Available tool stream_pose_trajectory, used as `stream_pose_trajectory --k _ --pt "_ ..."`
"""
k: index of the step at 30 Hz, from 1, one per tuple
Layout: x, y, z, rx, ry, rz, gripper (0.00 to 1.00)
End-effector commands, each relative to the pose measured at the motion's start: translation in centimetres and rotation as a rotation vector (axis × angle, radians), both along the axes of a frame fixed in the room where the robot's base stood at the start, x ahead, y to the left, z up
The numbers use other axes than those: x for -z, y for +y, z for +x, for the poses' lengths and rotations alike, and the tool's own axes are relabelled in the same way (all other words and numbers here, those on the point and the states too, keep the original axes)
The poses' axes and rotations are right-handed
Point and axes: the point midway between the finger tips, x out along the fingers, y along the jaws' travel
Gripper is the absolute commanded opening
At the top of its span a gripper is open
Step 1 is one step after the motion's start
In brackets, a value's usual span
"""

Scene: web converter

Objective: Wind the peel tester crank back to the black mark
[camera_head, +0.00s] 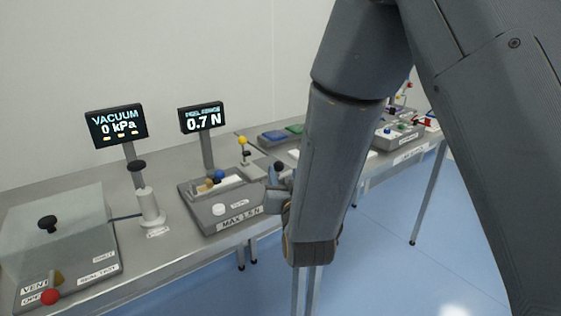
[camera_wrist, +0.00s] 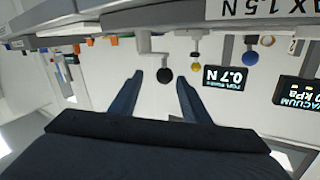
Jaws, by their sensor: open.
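The peel tester (camera_head: 222,226) is a grey box on the bench, labelled MAX 1.5 N. Its display (camera_head: 202,119) reads 0.7 N and shows upside down in the wrist view (camera_wrist: 227,78). The crank's black knob (camera_head: 279,167) is at the tester's right end. In the wrist view the knob (camera_wrist: 164,76) appears between my gripper's (camera_wrist: 160,78) dark, open fingertips, with gaps on both sides. I cannot tell whether it lies in their depth. In the head view my gripper (camera_head: 276,199) is partly hidden by my arm. I cannot make out the black mark.
Left of the tester stand a white post with a black knob (camera_head: 150,206), a VACUUM display (camera_head: 116,125) reading 0 kPa and a clear-lidded box (camera_head: 60,235). A yellow-knobbed lever (camera_head: 242,141) stands behind. Blue floor (camera_head: 400,270) is open in front.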

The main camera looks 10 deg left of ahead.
Motion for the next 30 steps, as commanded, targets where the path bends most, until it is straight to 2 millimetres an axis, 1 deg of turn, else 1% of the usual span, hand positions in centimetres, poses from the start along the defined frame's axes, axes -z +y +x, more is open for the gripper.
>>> stream_pose_trajectory --k 1,3,6,8,18,21,26,30 --pt "0.2 0.6 -0.2 -0.006 -0.019 0.009 0.43" --pt "0.0 1.1 -0.4 -0.01 -0.038 0.018 0.43" --pt "-0.2 1.5 -0.1 -0.013 -0.05 0.023 0.43" --pt "-0.4 1.8 0.5 -0.013 -0.052 0.025 0.43" --pt "-0.3 3.7 5.1 -0.013 -0.049 0.023 0.43" --pt "-0.3 4.0 6.0 -0.012 -0.05 0.023 0.43" --pt "-0.3 4.1 6.7 -0.01 -0.05 0.023 0.43" --pt "-0.2 4.1 6.7 -0.01 -0.049 0.023 0.43"
